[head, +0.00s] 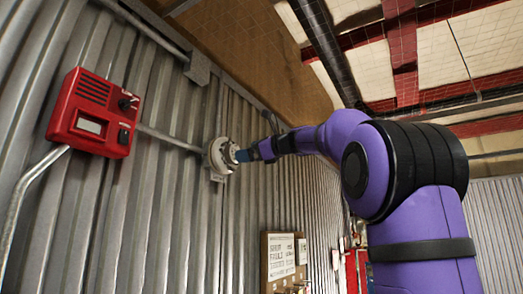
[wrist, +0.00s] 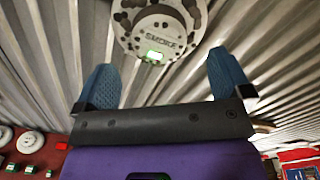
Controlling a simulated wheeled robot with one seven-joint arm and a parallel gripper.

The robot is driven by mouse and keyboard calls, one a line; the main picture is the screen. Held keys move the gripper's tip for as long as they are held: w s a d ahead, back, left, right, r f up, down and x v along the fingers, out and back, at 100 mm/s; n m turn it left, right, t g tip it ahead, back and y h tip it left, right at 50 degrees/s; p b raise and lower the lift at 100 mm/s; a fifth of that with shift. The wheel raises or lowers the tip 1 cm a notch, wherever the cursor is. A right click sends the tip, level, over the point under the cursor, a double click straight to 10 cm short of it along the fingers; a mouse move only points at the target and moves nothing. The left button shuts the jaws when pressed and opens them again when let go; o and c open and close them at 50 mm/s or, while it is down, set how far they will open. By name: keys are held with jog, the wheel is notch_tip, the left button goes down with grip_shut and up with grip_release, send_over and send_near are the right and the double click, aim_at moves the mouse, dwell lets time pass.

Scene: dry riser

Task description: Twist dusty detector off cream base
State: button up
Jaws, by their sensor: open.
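The detector (wrist: 158,30) is a round, pale grey unit with dark blotches, the word SMOKE and a lit green window. It is at the top of the wrist view, partly cut off by the edge. In the head view the detector (head: 222,156) is on the corrugated wall, and I cannot clearly tell it from the cream base behind it. My gripper (wrist: 166,62) is open, its two blue fingers wide apart, one on each side below the detector in the wrist view. In the head view my gripper (head: 242,156) is right at the detector's face; contact cannot be told.
A red call box (head: 95,113) is on the wall to the left, with conduit (head: 168,138) running from it toward the detector. A notice board (head: 283,262) hangs lower down.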

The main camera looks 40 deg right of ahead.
jog(key=shift+x, duration=2.5)
jog(key=c, duration=1.1)
jog(key=shift+o, duration=0.2)
jog(key=shift+s, duration=0.1)
jog(key=shift+v, duration=2.95)
